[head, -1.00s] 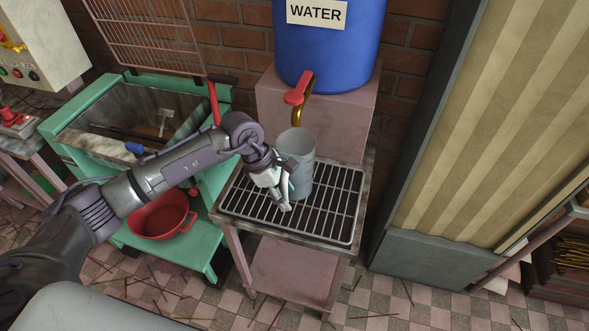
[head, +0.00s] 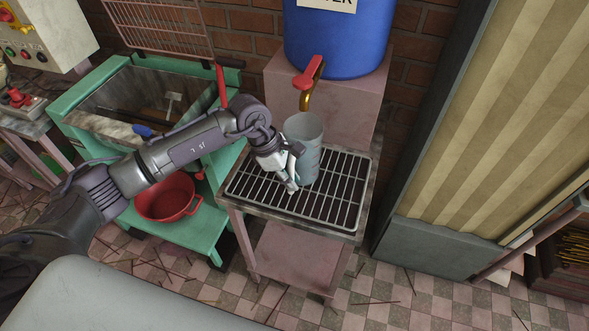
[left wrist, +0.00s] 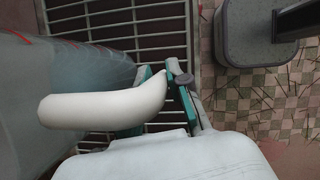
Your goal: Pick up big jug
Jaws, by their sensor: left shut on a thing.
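The big jug (head: 305,150) is a tall, translucent blue-grey container. It stands upright on the metal grate of a small pink table, below the red-handled tap. My left gripper (head: 291,178) is at the jug's left front side and is shut on its handle. In the left wrist view the jug's wall (left wrist: 60,80) fills the left side. Its white curved handle (left wrist: 100,108) reaches between the teal-padded fingers of my left gripper (left wrist: 165,90). The fingers partly hide the handle. My right gripper is not in view.
The blue water barrel (head: 338,35) with its red tap (head: 309,72) stands behind the jug on a pink block. The grate (head: 335,205) is otherwise clear. A red pot (head: 167,197) sits on a green shelf at left. A striped panel (head: 480,130) stands at right.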

